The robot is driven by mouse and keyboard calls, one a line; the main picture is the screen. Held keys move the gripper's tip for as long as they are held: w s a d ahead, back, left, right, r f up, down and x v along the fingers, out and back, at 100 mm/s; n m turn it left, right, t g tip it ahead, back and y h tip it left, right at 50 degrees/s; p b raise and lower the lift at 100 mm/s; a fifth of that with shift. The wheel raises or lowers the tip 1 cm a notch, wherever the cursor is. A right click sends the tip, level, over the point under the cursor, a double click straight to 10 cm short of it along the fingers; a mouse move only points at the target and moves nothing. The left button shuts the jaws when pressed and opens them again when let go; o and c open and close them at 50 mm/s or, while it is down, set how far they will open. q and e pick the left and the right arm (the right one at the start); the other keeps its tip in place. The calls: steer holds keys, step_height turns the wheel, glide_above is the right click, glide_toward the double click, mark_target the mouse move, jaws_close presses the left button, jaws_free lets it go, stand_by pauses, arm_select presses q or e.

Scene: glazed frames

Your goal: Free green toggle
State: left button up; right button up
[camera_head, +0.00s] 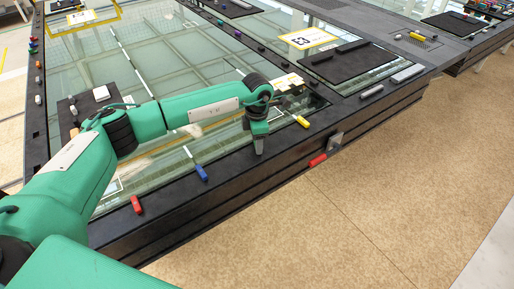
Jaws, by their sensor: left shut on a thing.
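My left gripper (259,145) points down at the black front rim (232,170) of the glazed frame, in line with the row of coloured toggles. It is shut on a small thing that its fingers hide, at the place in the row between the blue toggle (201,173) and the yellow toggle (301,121). No green toggle shows in the open; the hidden thing appears to be it. A red toggle (136,204) lies farther left on the same rim. My right gripper is out of view.
A red handle (318,160) on a metal bracket (335,142) sticks out from the frame's front side. A black panel (347,62) and a yellow-edged sign (307,38) lie on the glass. Small coloured pieces line the far left rim. The floor (330,220) in front is clear.

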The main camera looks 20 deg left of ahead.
arm_select(q)
steer(key=m+b, duration=0.3)
steer(key=b, duration=0.1)
steer(key=m+b, duration=0.2)
steer(key=b, duration=0.1)
steer(key=shift+f+m, duration=0.25)
steer(key=shift+m, duration=0.05)
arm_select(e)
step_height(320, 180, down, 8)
arm_select(q)
steer(key=m+b, duration=0.4)
steer(key=m, duration=0.1)
steer(key=shift+r+b, duration=0.15)
steer(key=shift+b, duration=0.25)
steer(key=shift+r+m+b, duration=0.1)
steer(key=shift+m+b, duration=0.5)
steer(key=shift+m, duration=0.3)
steer(key=shift+r+m+b, duration=0.1)
steer(key=shift+m+b, duration=0.2)
steer(key=shift+m, duration=0.3)
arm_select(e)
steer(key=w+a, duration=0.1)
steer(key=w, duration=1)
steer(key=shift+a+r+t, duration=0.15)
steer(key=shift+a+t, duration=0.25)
arm_select(q)
steer(key=o, duration=1)
